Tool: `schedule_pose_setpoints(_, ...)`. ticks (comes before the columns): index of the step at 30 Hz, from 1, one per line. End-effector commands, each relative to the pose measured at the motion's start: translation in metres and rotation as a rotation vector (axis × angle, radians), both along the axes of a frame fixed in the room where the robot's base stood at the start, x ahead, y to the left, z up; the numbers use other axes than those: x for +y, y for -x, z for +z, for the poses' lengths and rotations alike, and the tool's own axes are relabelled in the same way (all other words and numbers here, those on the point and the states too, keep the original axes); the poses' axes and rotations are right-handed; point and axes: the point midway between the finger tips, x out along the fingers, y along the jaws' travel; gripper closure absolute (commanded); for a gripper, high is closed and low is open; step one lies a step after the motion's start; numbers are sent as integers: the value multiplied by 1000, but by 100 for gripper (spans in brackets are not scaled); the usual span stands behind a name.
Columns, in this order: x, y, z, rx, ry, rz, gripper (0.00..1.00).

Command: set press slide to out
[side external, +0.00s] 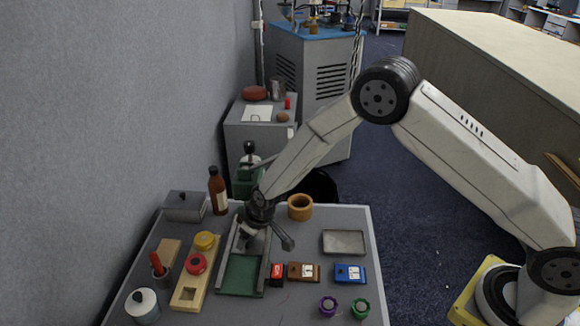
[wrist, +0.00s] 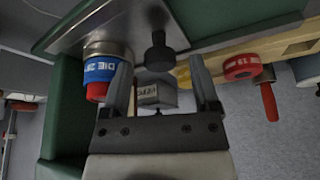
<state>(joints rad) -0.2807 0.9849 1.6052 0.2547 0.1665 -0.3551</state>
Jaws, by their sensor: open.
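The press (side external: 243,275), with a green bed and grey side rails, stands in the middle of the table in the side view. My gripper (side external: 258,215) is over its far end and partly hides the slide there. In the wrist view my gripper (wrist: 161,63) has its two fingers apart. A dark round knob (wrist: 158,52) shows between and just beyond the fingertips, with a small grey labelled block (wrist: 157,94) below it in the picture. Neither finger clearly touches the knob. A blue and red die (wrist: 102,72) sits just left of the left finger, by a metal plate.
A wooden board (side external: 187,297) with a yellow and a red die lies left of the press. Red, brown and blue boxes (side external: 349,273) and a grey tray (side external: 343,242) lie to the right. A brown bottle (side external: 218,192) and a wooden ring (side external: 300,207) stand at the back.

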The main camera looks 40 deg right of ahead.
Motion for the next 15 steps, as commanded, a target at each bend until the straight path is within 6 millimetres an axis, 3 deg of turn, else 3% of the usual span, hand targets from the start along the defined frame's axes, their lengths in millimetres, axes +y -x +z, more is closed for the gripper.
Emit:
schedule_pose_setpoints(14,1,-2,-6,-1,0,0,22)
schedule_pose_setpoints(15,1,-2,-7,-1,0,0,35)
